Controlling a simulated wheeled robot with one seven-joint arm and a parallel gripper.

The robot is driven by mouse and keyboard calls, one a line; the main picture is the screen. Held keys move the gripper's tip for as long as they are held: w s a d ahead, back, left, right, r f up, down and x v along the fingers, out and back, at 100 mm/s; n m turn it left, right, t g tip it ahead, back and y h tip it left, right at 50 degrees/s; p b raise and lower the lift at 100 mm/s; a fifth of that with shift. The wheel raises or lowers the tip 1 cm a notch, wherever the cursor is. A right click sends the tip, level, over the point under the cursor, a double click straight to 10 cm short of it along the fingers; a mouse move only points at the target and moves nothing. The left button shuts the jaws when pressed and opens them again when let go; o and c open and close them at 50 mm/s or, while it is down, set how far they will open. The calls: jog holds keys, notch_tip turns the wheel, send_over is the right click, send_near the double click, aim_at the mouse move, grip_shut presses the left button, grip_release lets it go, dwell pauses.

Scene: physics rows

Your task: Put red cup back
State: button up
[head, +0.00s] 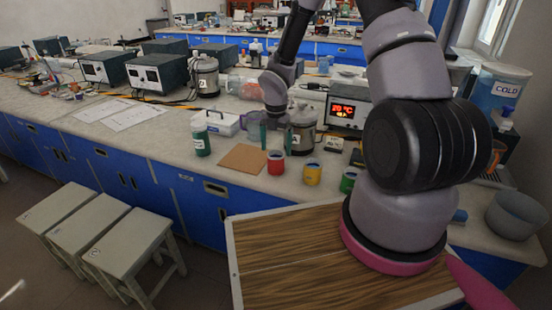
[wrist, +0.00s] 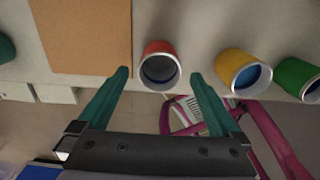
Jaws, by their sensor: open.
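The red cup (head: 276,162) stands on the lab bench near its front edge, just right of a brown cork board (head: 243,158). In the wrist view the red cup (wrist: 158,48) shows its pale rim and dark inside. My gripper (head: 275,139) is open and empty, just above and behind the red cup in the head view. In the wrist view my gripper (wrist: 159,74) has its two green fingers spread, with the cup lying between and beyond the tips. I see no contact with the cup.
A yellow cup (head: 313,174) and a green cup (head: 348,181) stand right of the red one. A white box (head: 222,122), a kettle-like vessel (head: 303,130) and a red-display device (head: 345,111) stand behind.

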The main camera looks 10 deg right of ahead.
jog(key=s+d+r+m+t, duration=0.1)
jog(key=s+d+r+m, duration=0.1)
jog(key=r+m, duration=0.5)
jog(key=s+d+r+m+t, duration=0.1)
jog(key=s+d+r+m, duration=0.15)
jog(key=r, duration=0.85)
jog(key=s+d+r+m+t, duration=0.1)
jog(key=s+r+m, duration=0.1)
jog(key=r+m, duration=0.55)
jog(key=s+r+m+t+y, duration=0.2)
jog(key=s+r+m+t, duration=0.2)
jog(key=s+r+m, duration=1.2)
jog(key=shift+d, duration=0.1)
